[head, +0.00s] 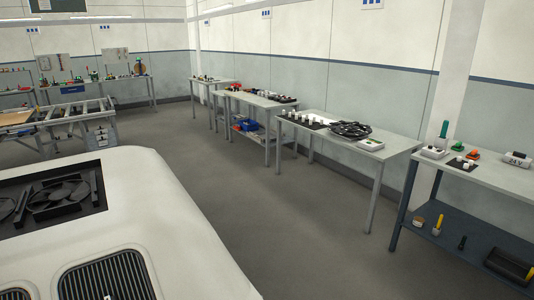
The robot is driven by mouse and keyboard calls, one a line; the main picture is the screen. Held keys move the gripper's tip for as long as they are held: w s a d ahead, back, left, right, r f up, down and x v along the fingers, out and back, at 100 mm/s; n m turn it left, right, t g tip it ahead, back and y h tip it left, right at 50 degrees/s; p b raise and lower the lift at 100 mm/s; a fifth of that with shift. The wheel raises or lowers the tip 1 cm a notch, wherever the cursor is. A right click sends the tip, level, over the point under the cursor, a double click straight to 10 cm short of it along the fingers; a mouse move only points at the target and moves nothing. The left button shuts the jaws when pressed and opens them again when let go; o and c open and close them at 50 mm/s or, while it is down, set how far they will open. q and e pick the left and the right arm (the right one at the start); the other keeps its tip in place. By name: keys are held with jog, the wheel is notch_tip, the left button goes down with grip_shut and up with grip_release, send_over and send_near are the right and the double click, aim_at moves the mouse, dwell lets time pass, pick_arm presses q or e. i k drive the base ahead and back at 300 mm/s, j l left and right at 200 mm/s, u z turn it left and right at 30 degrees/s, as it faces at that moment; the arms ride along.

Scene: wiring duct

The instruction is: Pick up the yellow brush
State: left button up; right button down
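No gripper of mine shows in the head view. A small upright yellow item (438,224), possibly the yellow brush, is on the blue lower shelf (470,226) of the bench at the right. It is too small to tell for sure. Another yellow piece (530,272) shows at the right edge, beside a dark tray-like item (508,264) on the same shelf.
A large white housing (170,225) with dark fans and grilles fills the lower left. Grey floor (310,225) is clear between it and the benches. A grey table (393,148) with a black coil (350,129) stands beside the right bench (490,172).

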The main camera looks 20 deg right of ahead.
aim_at(441, 218)
jog(key=i+l+z, duration=0.15)
jog(key=l+z, duration=0.3)
jog(key=i+l+z, duration=0.15)
jog(key=z, duration=0.25)
jog(key=i+l+z, duration=0.2)
jog(key=z, duration=0.25)
jog(key=i+l+z, duration=0.2)
jog(key=z, duration=0.2)
jog(key=i+z, duration=0.45)
jog(key=i, duration=0.7)
jog(key=i+u, duration=0.15)
jog(key=i, duration=0.3)
jog(key=i+l+u, duration=0.2)
jog(key=i, duration=0.2)
jog(key=i+l+u, duration=0.15)
jog(key=i, duration=0.3)
jog(key=i+l+u, duration=0.15)
jog(key=i, duration=0.25)
